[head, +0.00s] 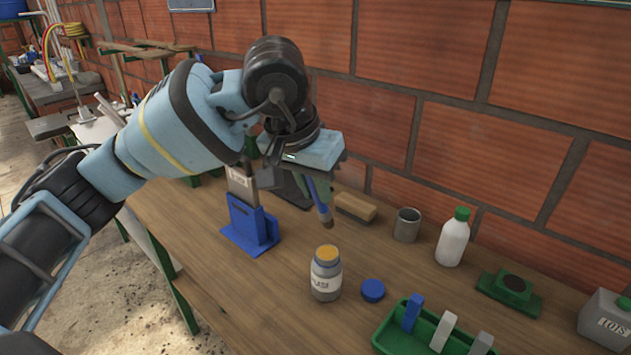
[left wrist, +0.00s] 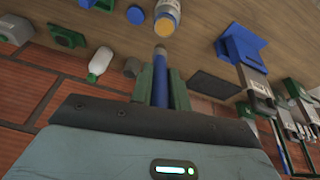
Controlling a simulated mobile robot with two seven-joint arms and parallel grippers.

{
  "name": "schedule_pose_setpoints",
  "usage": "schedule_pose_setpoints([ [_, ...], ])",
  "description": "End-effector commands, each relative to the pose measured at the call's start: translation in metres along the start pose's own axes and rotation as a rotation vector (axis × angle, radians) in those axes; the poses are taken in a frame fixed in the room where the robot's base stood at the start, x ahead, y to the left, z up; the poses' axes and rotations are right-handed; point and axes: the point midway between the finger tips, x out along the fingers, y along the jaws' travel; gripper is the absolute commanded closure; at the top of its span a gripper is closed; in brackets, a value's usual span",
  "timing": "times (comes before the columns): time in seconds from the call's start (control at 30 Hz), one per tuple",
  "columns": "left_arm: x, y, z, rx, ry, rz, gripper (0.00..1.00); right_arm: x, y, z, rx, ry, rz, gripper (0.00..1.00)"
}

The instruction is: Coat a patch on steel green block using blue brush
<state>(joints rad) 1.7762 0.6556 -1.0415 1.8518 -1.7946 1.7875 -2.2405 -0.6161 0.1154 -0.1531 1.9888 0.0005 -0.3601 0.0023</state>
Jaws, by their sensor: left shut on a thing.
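My left gripper (head: 314,184) is shut on a blue brush (head: 322,205), which hangs down from the fingers with its tip lowest. In the left wrist view the brush (left wrist: 160,80) sits between two green fingers, its tip pointing toward the open jar. The labelled jar (head: 326,281) stands upright on the bench, with yellow-orange showing at its top. The brush tip is above and behind the jar, apart from it. A green block (head: 505,291) with a dark round patch on top lies at the right. My right gripper is out of view.
A blue lid (head: 373,291) lies beside the jar. A green tray (head: 396,341) holds blue, white and grey pieces. A blue stand (head: 246,225), grey cup (head: 407,225), white bottle (head: 453,238) and grey canister (head: 606,321) stand around. The brick wall (head: 460,120) is close behind.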

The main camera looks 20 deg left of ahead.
Motion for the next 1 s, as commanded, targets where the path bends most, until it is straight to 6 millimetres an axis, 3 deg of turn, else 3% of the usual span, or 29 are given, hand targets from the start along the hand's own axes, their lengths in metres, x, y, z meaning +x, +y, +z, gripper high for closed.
schedule_pose_setpoints([
  [0.5, 0.046, -0.003, 0.017, -0.001, -0.004, 0.001, 1.00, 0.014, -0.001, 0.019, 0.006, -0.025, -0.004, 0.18],
  [1.0, 0.050, -0.003, 0.018, -0.001, 0.001, 0.000, 1.00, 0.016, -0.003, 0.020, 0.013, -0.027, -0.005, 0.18],
])
